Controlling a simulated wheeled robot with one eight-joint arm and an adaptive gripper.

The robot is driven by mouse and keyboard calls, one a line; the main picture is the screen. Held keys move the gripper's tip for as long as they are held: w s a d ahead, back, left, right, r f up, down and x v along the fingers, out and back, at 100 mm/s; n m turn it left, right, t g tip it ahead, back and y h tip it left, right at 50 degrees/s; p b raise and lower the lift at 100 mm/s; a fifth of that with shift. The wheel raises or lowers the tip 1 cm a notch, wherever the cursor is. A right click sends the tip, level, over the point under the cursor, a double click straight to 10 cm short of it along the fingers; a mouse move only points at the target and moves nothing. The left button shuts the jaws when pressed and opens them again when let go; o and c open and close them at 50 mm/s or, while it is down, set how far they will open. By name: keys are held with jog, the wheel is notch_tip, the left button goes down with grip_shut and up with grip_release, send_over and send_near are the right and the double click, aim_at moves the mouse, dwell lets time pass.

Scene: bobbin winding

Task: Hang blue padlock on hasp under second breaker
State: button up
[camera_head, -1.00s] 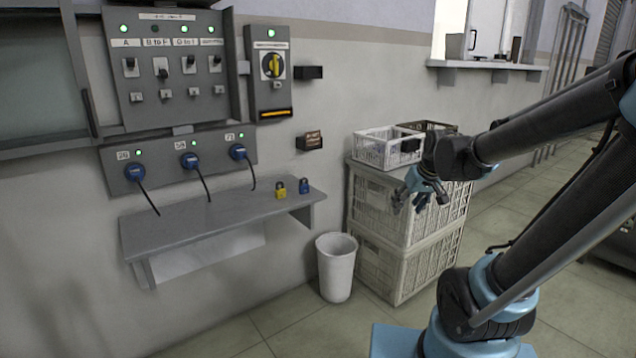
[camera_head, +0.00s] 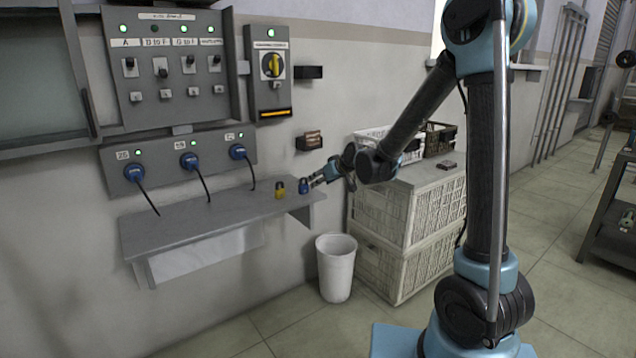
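The blue padlock (camera_head: 304,187) stands on the grey shelf (camera_head: 215,219) near its right end, with a yellow padlock (camera_head: 280,190) just left of it. My gripper (camera_head: 314,181) is at the right end of the shelf, its fingers pointing left and close to the blue padlock. Whether the fingers touch the padlock or how far apart they are is too small to tell. The breaker panel (camera_head: 170,68) hangs above the shelf. The second breaker (camera_head: 161,67) is in its switch row, with a small grey hasp (camera_head: 165,94) below it.
Blue plugs (camera_head: 189,161) with black cables hang between panel and shelf. A rotary switch box (camera_head: 268,70) is right of the panel. A white bin (camera_head: 336,267) and stacked crates (camera_head: 400,235) stand right of the shelf. Open floor lies further right.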

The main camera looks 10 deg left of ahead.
aim_at(305, 186)
jog(key=shift+s+a+r+x, duration=0.1)
jog(key=shift+a+x, duration=0.1)
jog(key=shift+x, duration=1.55)
jog(key=shift+s+a+r+x, duration=0.1)
jog(key=shift+a+x, duration=0.05)
jog(key=shift+x, duration=1.6)
jog(key=shift+s+a+r+x, duration=0.1)
jog(key=shift+a+r+x, duration=0.1)
jog(key=shift+x, duration=1.55)
jog(key=c, duration=1.1)
jog(key=shift+r, duration=2.45)
jog(key=shift+w+d, duration=0.1)
jog(key=shift+d, duration=0.05)
